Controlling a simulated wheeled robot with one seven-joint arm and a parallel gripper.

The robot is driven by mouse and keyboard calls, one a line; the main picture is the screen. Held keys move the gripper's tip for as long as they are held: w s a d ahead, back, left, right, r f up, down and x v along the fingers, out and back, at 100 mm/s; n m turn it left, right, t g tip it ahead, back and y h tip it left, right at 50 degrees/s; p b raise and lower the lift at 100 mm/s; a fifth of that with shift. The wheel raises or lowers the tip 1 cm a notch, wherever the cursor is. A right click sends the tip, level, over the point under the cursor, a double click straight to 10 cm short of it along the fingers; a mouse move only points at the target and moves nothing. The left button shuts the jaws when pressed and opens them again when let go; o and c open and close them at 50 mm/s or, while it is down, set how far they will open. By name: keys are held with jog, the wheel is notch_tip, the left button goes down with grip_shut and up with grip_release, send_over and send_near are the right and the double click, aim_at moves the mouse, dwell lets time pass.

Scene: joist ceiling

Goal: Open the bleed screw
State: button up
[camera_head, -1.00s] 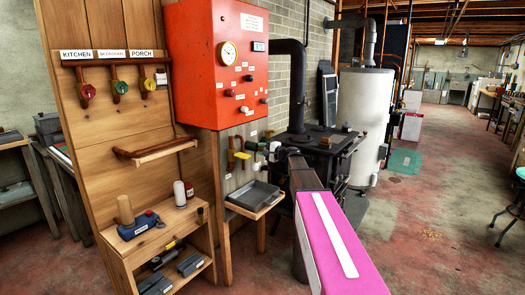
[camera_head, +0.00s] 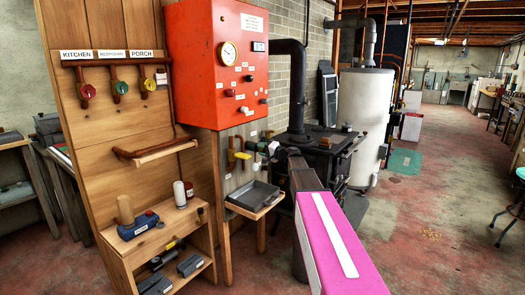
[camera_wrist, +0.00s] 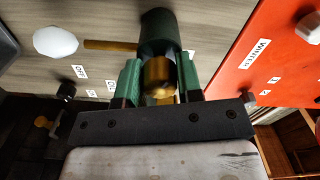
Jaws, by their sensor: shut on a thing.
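A brass screw (camera_wrist: 158,76), which looks like the bleed screw, sticks out below a dark green cylindrical body (camera_wrist: 160,32) in the wrist view. A brass rod (camera_wrist: 110,45) runs left from that body to a white knob (camera_wrist: 55,42). My gripper (camera_wrist: 159,80) has its two green fingers on either side of the brass screw, shut on it. In the head view my gripper (camera_head: 273,149) is at the wooden panel under the red box, and my arm hides much of the contact. How far the screw is turned cannot be told.
The red control box (camera_head: 216,65) hangs above. A grey tray (camera_head: 252,195) on a small wooden stand is below the panel. A dark stove (camera_head: 325,140) stands just right, with a white tank (camera_head: 364,120) behind. Open floor (camera_head: 440,215) lies to the right.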

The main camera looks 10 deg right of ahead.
jog(key=o, duration=0.9)
jog(key=shift+d, duration=0.1)
jog(key=v, duration=1)
jog(key=shift+s+d, duration=0.25)
jog(key=shift+d, duration=0.05)
